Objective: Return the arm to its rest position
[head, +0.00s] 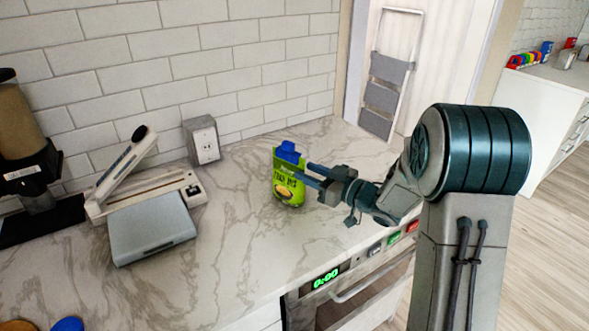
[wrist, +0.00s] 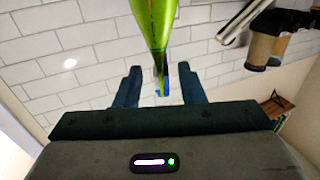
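My arm reaches left over the counter in the head view. In the wrist view the fingers of my gripper (wrist: 161,80) stand wide apart. A green thing, apparently the can (wrist: 154,22), shows above and between them, without visible contact on both sides. A small blue thing (head: 288,151) is at the can's top; it also shows in the wrist view (wrist: 162,93).
The marble counter (head: 240,235) has free room in front of the can. A grey-lidded device (head: 152,227), a power outlet box (head: 203,141) and a coffee maker (head: 35,165) stand to the left. An oven (head: 345,300) is below the counter edge. A stepladder (head: 386,80) leans behind.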

